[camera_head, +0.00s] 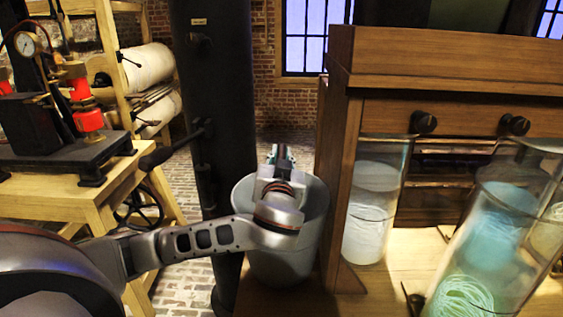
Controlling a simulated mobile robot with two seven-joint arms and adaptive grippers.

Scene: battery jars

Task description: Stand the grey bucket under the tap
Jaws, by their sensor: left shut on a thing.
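The grey bucket (275,267) is upright at the lower middle, at the left end of the wooden bench, beside the dark column. My left gripper (279,155) reaches over the bucket from the left and is shut at its far rim. My arm and gripper hide part of the bucket's mouth and the exact grip. A black lever (174,148) sticks out left from the dark column and looks like part of the tap. I cannot make out a spout. Whether the bucket's bottom touches a surface is unclear. My right gripper is not in view.
A wooden cabinet (455,52) stands close to the bucket's right. Glass jars (375,200) with glowing coils stand on the bench. The dark column (220,100) rises left of the bucket. A wooden table (45,195) with a press stands at the left.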

